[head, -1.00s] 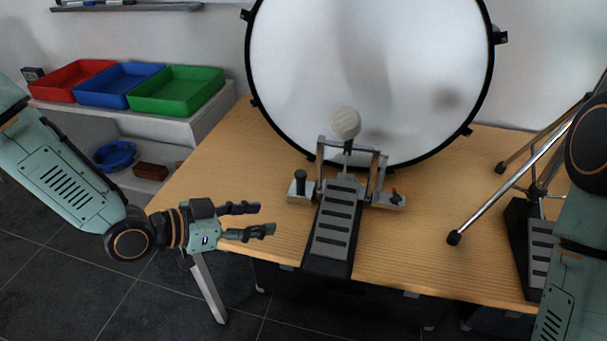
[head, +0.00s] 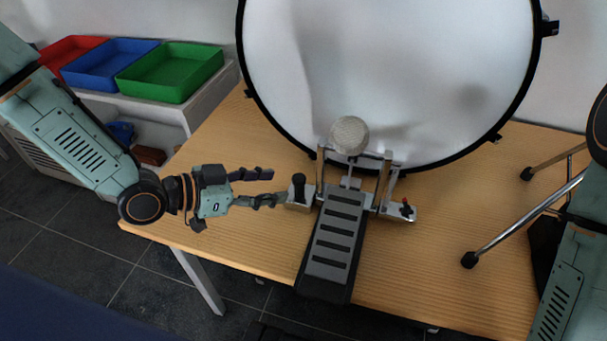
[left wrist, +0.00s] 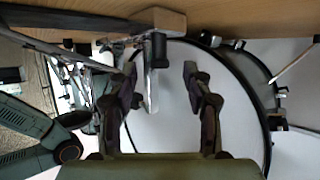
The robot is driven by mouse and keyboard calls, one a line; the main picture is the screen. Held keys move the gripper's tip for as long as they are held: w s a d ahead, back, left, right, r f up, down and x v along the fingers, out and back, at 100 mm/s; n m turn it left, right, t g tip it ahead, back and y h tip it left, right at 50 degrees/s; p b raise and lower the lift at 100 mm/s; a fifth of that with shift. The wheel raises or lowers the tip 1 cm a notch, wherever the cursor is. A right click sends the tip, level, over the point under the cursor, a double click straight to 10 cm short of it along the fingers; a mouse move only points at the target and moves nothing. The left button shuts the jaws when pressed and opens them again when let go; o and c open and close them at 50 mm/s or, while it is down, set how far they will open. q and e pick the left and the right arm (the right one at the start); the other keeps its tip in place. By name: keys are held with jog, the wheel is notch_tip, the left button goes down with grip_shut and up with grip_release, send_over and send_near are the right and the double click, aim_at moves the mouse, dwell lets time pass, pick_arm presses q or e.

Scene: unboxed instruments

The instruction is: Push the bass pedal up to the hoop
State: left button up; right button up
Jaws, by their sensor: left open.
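The bass pedal (head: 333,236) stands on the wooden table, its footboard toward me and its round beater (head: 349,135) upright in front of the white drum head. The bass drum (head: 390,70) stands behind it, with a black hoop (head: 447,163) near the table. The gap between pedal and hoop is hard to judge. My left gripper (head: 272,187) is open and empty, just left of the pedal's black knob (head: 298,187). In the left wrist view its two fingers (left wrist: 160,85) are apart, with the pedal's base plate (left wrist: 165,20) above. My right gripper is out of view.
A stand with metal legs (head: 525,220) is on the right of the table. Red, blue and green trays (head: 172,70) sit on a shelf at the back left. The table is clear left of the drum.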

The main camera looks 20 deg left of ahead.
aim_at(299, 184)
pick_arm(q)
jog(key=shift+r, duration=0.1)
jog(key=shift+s+b, duration=0.1)
jog(key=shift+b, duration=0.2)
jog(key=b+x, duration=0.1)
jog(key=x, duration=0.1)
jog(key=shift+d+f, duration=0.25)
jog(key=shift+b+x, duration=0.9)
jog(key=shift+x, duration=0.15)
jog(key=shift+b+x, duration=0.4)
jog(key=shift+x, duration=0.75)
jog(key=shift+w+d+r, duration=0.1)
jog(key=shift+w, duration=0.2)
jog(key=shift+c, duration=0.3)
